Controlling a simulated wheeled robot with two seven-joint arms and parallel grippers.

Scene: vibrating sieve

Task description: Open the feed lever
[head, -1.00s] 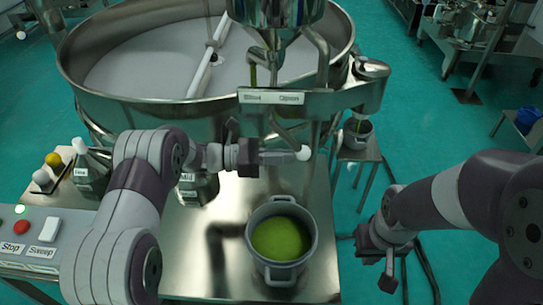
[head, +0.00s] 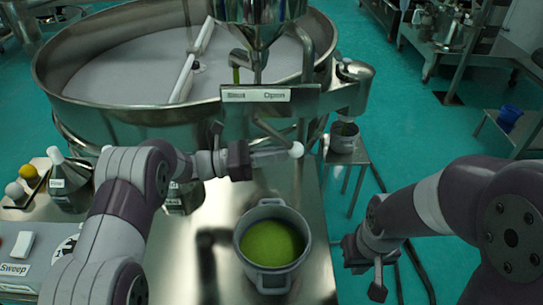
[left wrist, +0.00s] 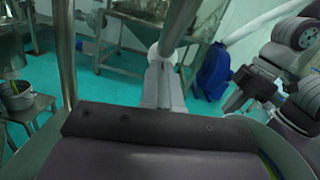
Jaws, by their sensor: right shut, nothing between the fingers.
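The feed lever is a thin metal rod with a white ball knob (head: 296,150), slanting down to the right below a plate (head: 255,94) marked "Open" at its right and a blurred word at its left. My left gripper (head: 278,155) reaches in from the left, its fingertips beside the knob and seemingly touching the lever's lower end. In the left wrist view its fingers (left wrist: 165,84) look closed together, and a metal rod passes at their tips; whether the rod is between them is unclear. My right gripper (head: 377,275) is shut and empty, lower right, away from the lever.
A pot of green material (head: 272,246) stands on the metal table below the lever. The large round sieve (head: 115,118) is behind. A small bucket (head: 344,137) stands on a stand at right. Bottles and a button panel lie at left.

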